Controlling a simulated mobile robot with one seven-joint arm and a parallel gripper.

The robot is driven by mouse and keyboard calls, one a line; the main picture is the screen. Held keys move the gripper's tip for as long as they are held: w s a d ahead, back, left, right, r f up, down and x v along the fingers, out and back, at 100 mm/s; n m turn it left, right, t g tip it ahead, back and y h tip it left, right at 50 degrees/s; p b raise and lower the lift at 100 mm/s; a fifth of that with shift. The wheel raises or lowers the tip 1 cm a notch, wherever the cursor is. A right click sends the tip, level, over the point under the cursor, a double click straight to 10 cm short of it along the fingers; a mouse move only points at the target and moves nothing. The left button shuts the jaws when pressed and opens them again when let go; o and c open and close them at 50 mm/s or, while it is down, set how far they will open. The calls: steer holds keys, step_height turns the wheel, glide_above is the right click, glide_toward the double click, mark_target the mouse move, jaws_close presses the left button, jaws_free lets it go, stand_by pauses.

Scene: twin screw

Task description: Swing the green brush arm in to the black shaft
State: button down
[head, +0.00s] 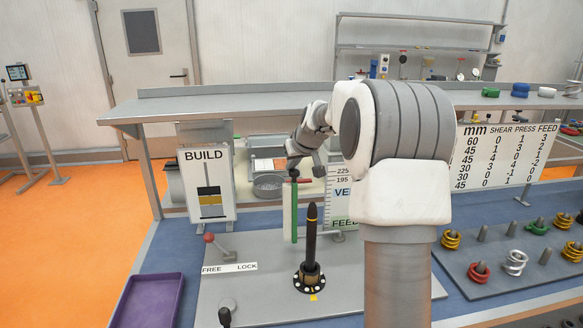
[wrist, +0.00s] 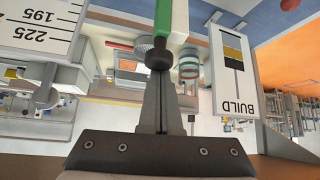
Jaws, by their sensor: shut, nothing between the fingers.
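The black shaft (head: 311,243) stands upright on a round flange on the grey plate, with a yellow mark near its tip. The green brush arm (head: 287,211) is an upright green strip just left of and behind the shaft, apart from it in the picture. My gripper (head: 293,174) points down at the top of the green arm. In the wrist view my gripper (wrist: 160,75) is shut, its tips at a dark knob (wrist: 158,57) at the end of the green arm (wrist: 171,20). I cannot tell whether they touch. The shaft is not visible in the wrist view.
A red-knobbed lever (head: 210,239) stands by the FREE/LOCK label (head: 230,268). A purple tray (head: 147,300) is at front left. The BUILD sign (head: 207,185) stands behind. A pegboard with coloured rings (head: 515,262) is on the right. My arm hides part of the bench.

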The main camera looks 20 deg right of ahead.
steer(key=shift+s+f+n+y+b, duration=0.4)
steer(key=shift+s+b, duration=0.3)
steer(key=shift+b, duration=0.35)
steer(key=s+d+n+g+y+b, duration=0.1)
steer(key=s+n+y+b, duration=0.3)
steer(key=s+n+b, duration=0.3)
steer(key=shift+s+d+r+g+y+b, duration=0.3)
steer(key=shift+s+r+b, duration=0.1)
steer(key=shift+s, duration=1.5)
